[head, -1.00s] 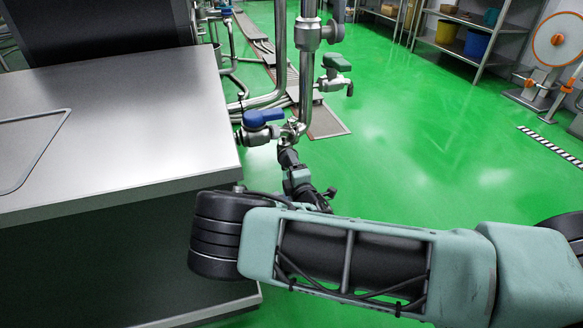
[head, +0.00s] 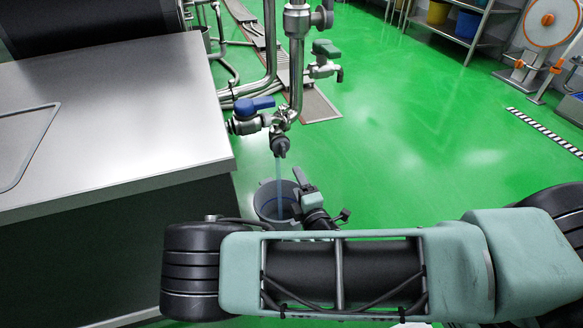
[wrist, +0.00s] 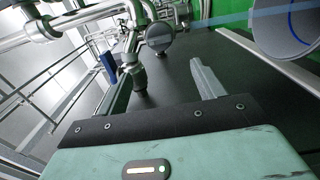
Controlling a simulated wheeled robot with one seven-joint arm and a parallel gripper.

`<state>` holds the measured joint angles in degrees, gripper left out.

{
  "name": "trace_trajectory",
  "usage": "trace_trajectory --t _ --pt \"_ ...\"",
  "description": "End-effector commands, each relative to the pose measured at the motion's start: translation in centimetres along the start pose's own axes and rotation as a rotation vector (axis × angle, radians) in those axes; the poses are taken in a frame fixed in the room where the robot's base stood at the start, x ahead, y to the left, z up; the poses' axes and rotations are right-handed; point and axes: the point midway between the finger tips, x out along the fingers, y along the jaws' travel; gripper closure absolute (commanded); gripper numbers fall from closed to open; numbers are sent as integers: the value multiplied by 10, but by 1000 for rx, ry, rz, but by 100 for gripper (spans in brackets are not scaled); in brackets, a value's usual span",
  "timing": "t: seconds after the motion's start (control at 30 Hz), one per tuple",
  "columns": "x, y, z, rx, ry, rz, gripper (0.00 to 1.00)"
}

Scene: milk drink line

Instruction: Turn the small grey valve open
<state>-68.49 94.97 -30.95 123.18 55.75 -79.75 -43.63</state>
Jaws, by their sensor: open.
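The small grey valve (head: 280,145) hangs at the lower end of the steel pipework in the head view. A thin bluish stream (head: 279,190) runs down from it into a grey bucket (head: 265,203). My gripper (head: 302,182) is below the valve, by the bucket's right rim, apart from the valve. In the wrist view my gripper (wrist: 163,88) has its two fingers spread with nothing between them. A round grey outlet (wrist: 160,38) lies beyond the fingertips, with the stream crossing to the bucket (wrist: 287,32). I cannot tell the valve handle's exact angle.
A blue-handled valve (head: 254,106) sits just above left on the same pipes, and a green-handled one (head: 326,48) further back. A steel table (head: 110,120) stands at left. The green floor (head: 420,130) at right is open.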

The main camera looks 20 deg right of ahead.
Motion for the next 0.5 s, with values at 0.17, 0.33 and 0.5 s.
trace_trajectory --t 0.17,0.33,0.5 --pt "-27 0 0 -1 0 -1 32" --pt "-38 0 0 0 1 0 32" --pt "-40 0 0 0 0 1 32"
